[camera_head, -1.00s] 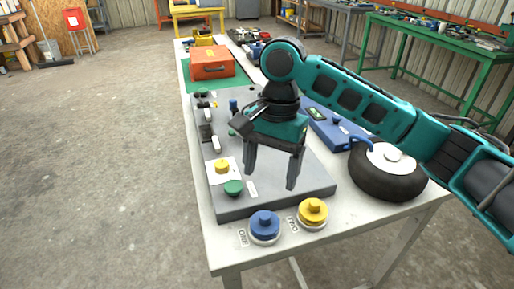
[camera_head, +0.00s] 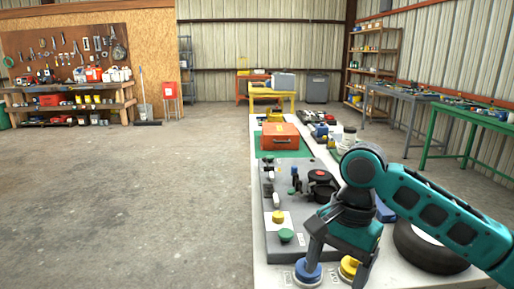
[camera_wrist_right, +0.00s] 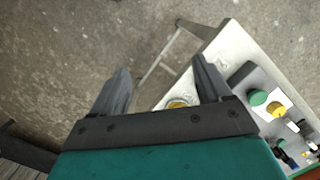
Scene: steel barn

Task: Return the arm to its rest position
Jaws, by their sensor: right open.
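My right arm comes in from the right in the head view. Its teal and black gripper (camera_head: 334,274) points down with its fingers apart and nothing between them, near the front end of the long white table (camera_head: 262,262). The right wrist view also shows the open fingers (camera_wrist_right: 160,74), with the table's corner and floor beyond. My left gripper is not in view.
A black round object with a white top (camera_head: 432,245) sits under the forearm. An orange case (camera_head: 280,137) stands farther back. The floor left of the table is clear.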

